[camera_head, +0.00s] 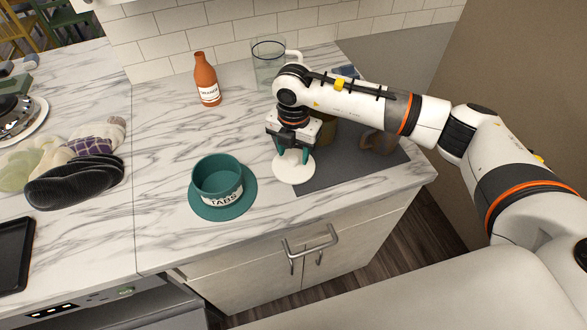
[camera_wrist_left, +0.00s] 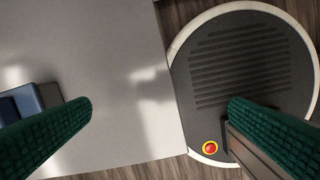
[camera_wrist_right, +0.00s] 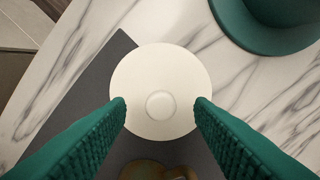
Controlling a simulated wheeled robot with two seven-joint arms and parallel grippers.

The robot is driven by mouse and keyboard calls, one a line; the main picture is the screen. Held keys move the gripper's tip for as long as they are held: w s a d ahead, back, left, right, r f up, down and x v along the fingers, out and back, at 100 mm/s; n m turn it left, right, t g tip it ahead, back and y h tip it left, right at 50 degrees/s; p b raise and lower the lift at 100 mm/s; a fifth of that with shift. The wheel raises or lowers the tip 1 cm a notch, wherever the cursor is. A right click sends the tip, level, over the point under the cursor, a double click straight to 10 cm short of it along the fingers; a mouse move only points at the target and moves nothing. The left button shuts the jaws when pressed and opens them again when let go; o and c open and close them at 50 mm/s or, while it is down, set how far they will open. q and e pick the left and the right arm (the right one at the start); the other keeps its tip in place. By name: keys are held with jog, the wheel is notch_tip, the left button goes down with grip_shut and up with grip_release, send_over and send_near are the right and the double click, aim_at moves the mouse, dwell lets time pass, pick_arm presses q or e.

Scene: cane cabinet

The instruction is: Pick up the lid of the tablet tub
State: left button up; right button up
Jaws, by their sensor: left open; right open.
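The lid is a round cream disc with a small round knob (camera_head: 294,170); it lies partly on a dark grey mat and partly on the marble counter. In the right wrist view the lid (camera_wrist_right: 158,75) sits between and beyond my fingertips. My right gripper (camera_head: 293,153) is open above the lid, pointing down, one finger on each side; I cannot tell whether they touch it. The teal tub (camera_head: 217,182) marked TABS stands open on a teal saucer (camera_head: 245,205), left of the lid. My left gripper (camera_wrist_left: 160,110) is open and empty, away from the counter.
The grey mat (camera_head: 345,165) carries brownish objects, partly hidden by my right arm. A brown bottle (camera_head: 206,80) and a glass jug (camera_head: 268,62) stand behind. Mitts (camera_head: 75,180) lie at left. Bare counter (camera_head: 150,150) lies between mitts and tub.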

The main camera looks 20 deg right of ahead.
jog(key=shift+w+f, duration=0.1)
jog(key=shift+f, duration=0.8)
jog(key=shift+r, duration=0.1)
jog(key=shift+c, duration=0.3)
grip_shut()
